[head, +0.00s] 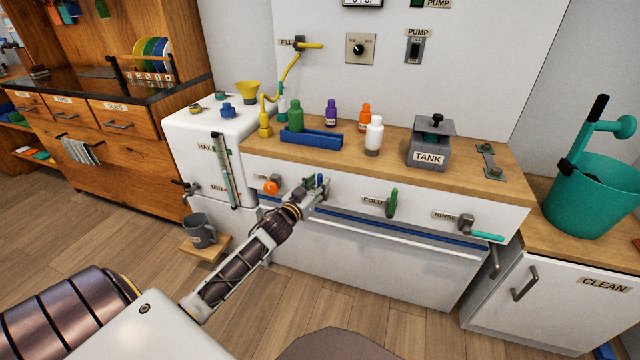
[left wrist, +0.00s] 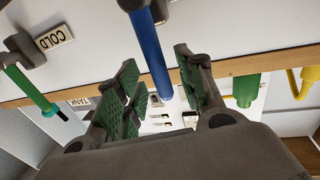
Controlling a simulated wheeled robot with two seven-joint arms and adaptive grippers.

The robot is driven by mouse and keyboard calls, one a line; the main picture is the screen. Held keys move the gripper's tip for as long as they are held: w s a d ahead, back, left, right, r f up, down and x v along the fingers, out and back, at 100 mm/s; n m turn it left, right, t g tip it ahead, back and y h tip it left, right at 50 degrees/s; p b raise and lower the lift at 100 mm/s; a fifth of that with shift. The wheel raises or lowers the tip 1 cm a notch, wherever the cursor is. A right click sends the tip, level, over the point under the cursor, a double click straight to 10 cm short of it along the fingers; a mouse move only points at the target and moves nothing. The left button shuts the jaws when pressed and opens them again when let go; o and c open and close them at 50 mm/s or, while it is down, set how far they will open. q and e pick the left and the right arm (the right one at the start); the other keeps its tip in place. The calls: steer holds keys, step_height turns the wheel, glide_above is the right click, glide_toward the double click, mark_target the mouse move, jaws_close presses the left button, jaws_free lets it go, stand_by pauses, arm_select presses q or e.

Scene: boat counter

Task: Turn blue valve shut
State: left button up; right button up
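The blue valve's lever (left wrist: 150,55) is a straight blue bar on a dark hub, seen close up in the left wrist view. In the head view, my left gripper (head: 318,184) is at the white cabinet front and hides most of this valve. In the left wrist view, my left gripper (left wrist: 158,95) is open, with its green-padded fingers on either side of the blue lever. A gap shows between lever and pads; I cannot tell whether either touches. My right gripper is not in view.
The green COLD lever (head: 392,203) is right of the gripper, with the teal RINSE lever (head: 487,236) farther right. An orange valve knob (head: 270,187) is close on the left. Bottles and a TANK box (head: 429,152) stand on the counter above. A grey mug (head: 201,231) is lower left.

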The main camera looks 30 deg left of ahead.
arm_select(q)
steer(key=shift+w, duration=0.9)
jaws_close()
